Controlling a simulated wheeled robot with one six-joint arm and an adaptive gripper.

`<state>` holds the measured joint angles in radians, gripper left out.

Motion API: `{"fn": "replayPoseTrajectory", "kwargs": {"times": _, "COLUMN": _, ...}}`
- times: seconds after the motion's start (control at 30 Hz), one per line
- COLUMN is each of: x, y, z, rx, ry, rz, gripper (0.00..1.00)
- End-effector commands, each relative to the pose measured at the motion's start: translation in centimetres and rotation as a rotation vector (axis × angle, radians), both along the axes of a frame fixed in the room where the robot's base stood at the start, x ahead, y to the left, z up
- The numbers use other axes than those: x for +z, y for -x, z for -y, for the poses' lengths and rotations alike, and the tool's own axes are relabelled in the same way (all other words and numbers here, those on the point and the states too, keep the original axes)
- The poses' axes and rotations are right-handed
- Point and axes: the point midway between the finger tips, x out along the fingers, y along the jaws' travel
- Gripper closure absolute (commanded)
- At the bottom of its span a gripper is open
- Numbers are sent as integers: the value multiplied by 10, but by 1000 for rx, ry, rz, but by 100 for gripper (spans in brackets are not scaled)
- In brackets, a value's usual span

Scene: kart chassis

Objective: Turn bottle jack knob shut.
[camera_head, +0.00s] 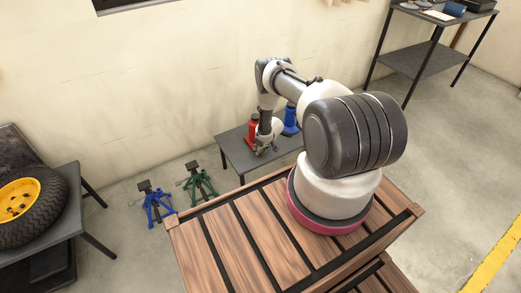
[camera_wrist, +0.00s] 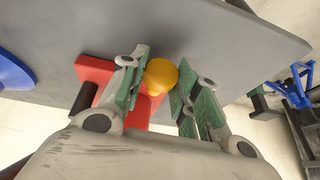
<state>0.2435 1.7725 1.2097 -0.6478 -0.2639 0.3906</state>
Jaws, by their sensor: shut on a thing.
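A red bottle jack (camera_head: 252,131) stands on a small grey table (camera_head: 232,152) against the wall. In the wrist view its red body (camera_wrist: 93,68) lies behind my fingers, with a round yellow knob (camera_wrist: 161,75) in front of it. My gripper (camera_wrist: 160,88) has its green-padded fingers on either side of the knob and is shut on it. In the head view my gripper (camera_head: 264,145) is at the front of the red jack and hides part of it; the knob cannot be made out there.
A blue bottle jack (camera_head: 290,118) stands on the same table, right of the red one and partly behind my arm. Blue (camera_head: 155,205) and green (camera_head: 200,184) jack stands are on the floor to the left. A wheel (camera_head: 28,210) lies on another table.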

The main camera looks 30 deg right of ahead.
Motion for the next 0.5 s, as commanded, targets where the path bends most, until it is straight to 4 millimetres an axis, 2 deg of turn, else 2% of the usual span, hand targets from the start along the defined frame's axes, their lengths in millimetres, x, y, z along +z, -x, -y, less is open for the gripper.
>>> {"fn": "replayPoseTrajectory", "kwargs": {"times": 0.03, "x": 1, "y": 0, "z": 5, "rx": -8, "ry": -13, "rz": 1, "gripper": 92}}
{"fn": "replayPoseTrajectory", "kwargs": {"times": 0.5, "x": 0, "y": 2, "z": 2, "rx": -7, "ry": -71, "rz": -10, "gripper": 92}}
